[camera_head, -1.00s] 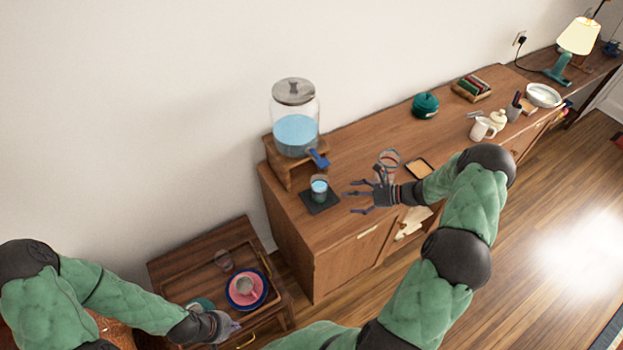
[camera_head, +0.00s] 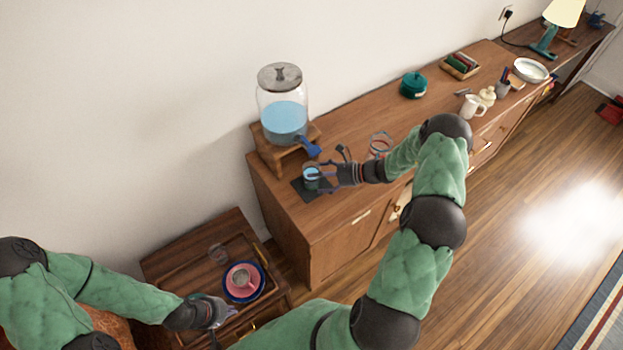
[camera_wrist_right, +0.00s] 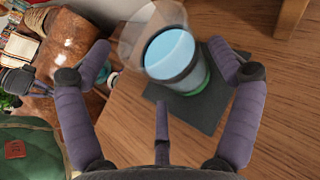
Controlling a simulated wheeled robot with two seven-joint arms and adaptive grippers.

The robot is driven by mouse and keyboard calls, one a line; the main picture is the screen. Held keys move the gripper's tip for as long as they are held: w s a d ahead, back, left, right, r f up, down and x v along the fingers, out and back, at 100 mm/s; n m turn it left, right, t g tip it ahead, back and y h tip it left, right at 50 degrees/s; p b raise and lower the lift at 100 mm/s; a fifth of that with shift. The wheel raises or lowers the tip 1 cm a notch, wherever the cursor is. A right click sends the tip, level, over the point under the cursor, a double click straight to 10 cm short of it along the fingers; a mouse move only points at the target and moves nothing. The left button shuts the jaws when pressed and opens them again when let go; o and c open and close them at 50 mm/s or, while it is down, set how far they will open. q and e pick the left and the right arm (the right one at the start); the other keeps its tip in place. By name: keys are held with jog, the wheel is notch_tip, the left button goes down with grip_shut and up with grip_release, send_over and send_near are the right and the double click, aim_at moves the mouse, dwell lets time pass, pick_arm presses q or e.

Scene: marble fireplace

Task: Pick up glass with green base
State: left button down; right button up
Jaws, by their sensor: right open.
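The glass with blue liquid (camera_head: 312,179) stands upright on a dark square mat (camera_head: 303,193) on the sideboard, below the drink dispenser. In the right wrist view the glass (camera_wrist_right: 172,55) shows a green band at its base and stands on the dark mat (camera_wrist_right: 214,98). My right gripper (camera_head: 327,177) is open at the glass, with its fingers spread on either side; I cannot tell if they touch it. In the right wrist view the open gripper (camera_wrist_right: 165,75) frames the glass. My left gripper (camera_head: 222,310) is low over the small side table; its fingers are unclear.
The glass dispenser (camera_head: 284,108) on its wooden stand is just behind the glass, its blue tap (camera_head: 309,148) close above. A wire-like object (camera_head: 380,143) and a teal pot (camera_head: 413,85) stand right. A pink cup (camera_head: 243,280) on plates sits on the side table.

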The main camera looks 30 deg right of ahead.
jog(key=x, duration=0.3)
jog(key=shift+f, duration=0.1)
jog(key=c, duration=1.2)
jog(key=shift+c, duration=0.2)
